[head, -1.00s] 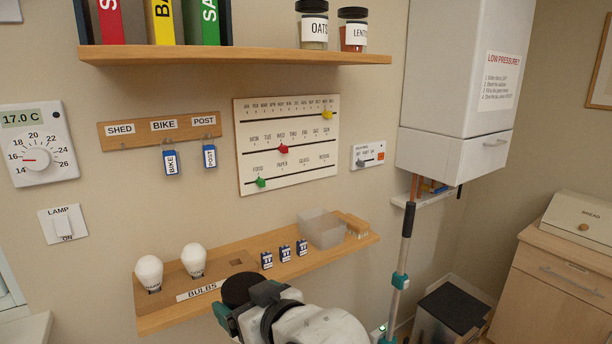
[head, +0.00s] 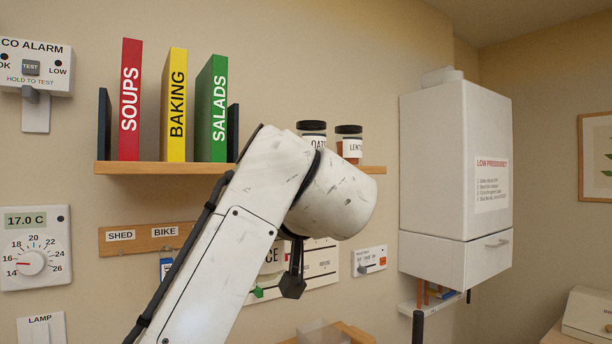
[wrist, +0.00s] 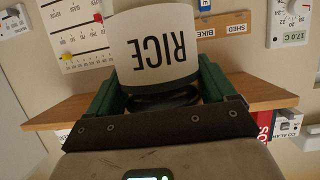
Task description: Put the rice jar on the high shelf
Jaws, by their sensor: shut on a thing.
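The rice jar (wrist: 155,45), with a white label reading RICE, is gripped between the green fingers of my gripper (wrist: 160,88) in the wrist view, which is upside down. In the head view only a slice of the jar (head: 270,262) shows behind my arm, below the high shelf (head: 150,168) and in front of the wall panel. My gripper is mostly hidden there. The shelf also shows in the wrist view (wrist: 60,112). The oats jar (head: 311,130) and lentils jar (head: 349,140) stand at its right end.
Red, yellow and green books (head: 178,105) stand between dark bookends at the shelf's left. My arm hides the shelf's middle. A white boiler (head: 450,160) hangs to the right. A slider panel (head: 325,262) and key rack (head: 125,241) are on the wall below the shelf.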

